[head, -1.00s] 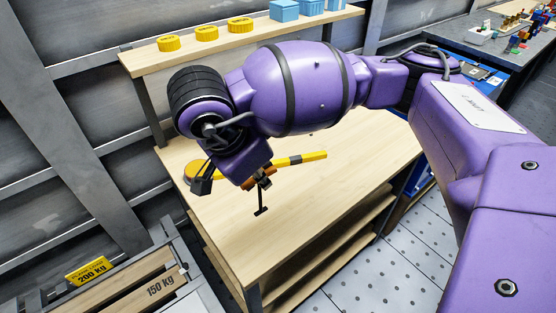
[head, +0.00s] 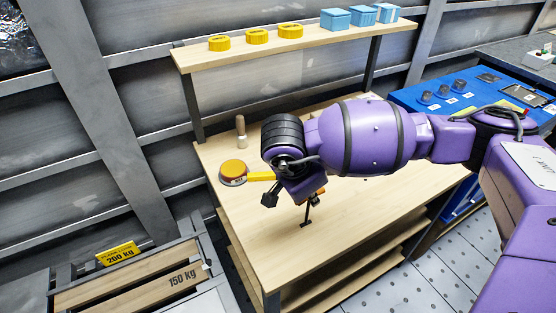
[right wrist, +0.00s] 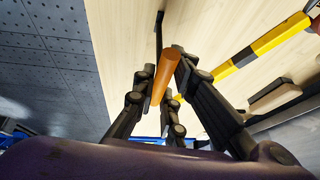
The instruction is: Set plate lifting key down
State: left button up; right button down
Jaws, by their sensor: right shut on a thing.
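The plate lifting key is a black T-ended rod with an orange handle (right wrist: 163,76). In the head view its black rod (head: 307,214) hangs below my right gripper (head: 300,196), over the front part of the wooden bench (head: 345,230). My right gripper is shut on the orange handle, which shows between its dark fingers in the right wrist view. The rod points down towards the bench top; I cannot tell whether its end touches the wood. My left gripper is not in view.
A yellow tool with a round head (head: 233,169) lies on the bench behind my right gripper; its black-banded bar (right wrist: 262,45) shows in the right wrist view. A wooden-handled item (head: 240,132) stands at the back left. The bench front right is clear.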

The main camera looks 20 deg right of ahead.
jog(key=shift+f, duration=0.2)
jog(key=c, duration=1.8)
grip_release()
jog(key=v, duration=1.2)
jog(key=shift+r+p, duration=0.2)
jog(key=shift+p, duration=0.15)
